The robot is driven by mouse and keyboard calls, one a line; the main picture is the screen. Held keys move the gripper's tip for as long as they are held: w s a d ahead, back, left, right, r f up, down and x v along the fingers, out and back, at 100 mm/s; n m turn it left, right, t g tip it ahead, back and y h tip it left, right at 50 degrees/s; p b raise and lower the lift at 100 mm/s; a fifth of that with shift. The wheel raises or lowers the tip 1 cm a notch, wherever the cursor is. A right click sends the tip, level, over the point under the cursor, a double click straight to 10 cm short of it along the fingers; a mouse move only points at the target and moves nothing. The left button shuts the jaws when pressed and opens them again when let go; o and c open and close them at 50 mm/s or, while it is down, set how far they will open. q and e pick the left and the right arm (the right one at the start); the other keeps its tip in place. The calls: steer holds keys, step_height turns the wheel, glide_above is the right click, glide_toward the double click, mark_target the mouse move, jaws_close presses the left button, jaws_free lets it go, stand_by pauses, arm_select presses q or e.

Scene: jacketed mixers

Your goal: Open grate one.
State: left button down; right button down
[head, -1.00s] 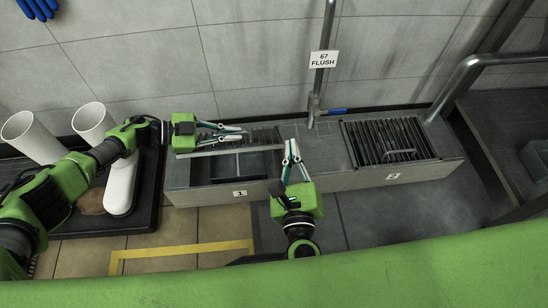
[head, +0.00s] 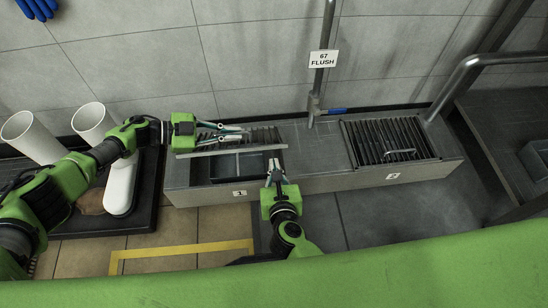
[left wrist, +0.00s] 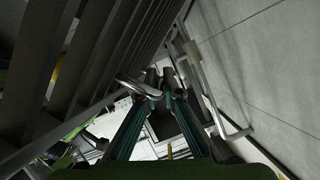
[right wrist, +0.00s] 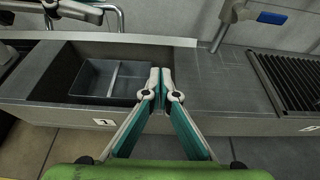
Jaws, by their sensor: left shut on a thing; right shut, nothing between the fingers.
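Grate one (head: 262,136) is raised and tilted up at the back of its opening in the grey channel, beside the label 1 (head: 240,193). My left gripper (head: 240,130) is at the raised grate. In the left wrist view, the grate's dark bars (left wrist: 75,75) fill the left side, and the fingers (left wrist: 150,92) are shut on its metal handle (left wrist: 132,86). The opening shows a divided grey tray (right wrist: 110,80) inside. My right gripper (right wrist: 162,82) is shut and empty at the front right of the opening; it also shows in the head view (head: 274,168).
Grate two (head: 388,139) lies flat at the right. A vertical pipe with a blue-handled valve (head: 337,111) and a flush sign (head: 323,59) rises behind the channel. White cylinders (head: 93,122) stand at the left. The channel top between the grates is clear.

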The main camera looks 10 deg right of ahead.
mark_target(273, 148)
arm_select(q)
steer(key=shift+w+a, duration=0.1)
arm_select(e)
steer(key=shift+w+r, duration=0.35)
steer(key=shift+r, duration=0.2)
steer(key=shift+w+r, duration=0.35)
steer(key=shift+r, duration=0.2)
arm_select(q)
steer(key=shift+f, duration=0.15)
arm_select(e)
steer(key=shift+w+r, duration=0.45)
steer(key=shift+r, duration=0.25)
arm_select(q)
steer(key=c, duration=2.5)
jaws_free()
steer(key=shift+s, duration=0.2)
arm_select(e)
steer(key=shift+r, duration=0.1)
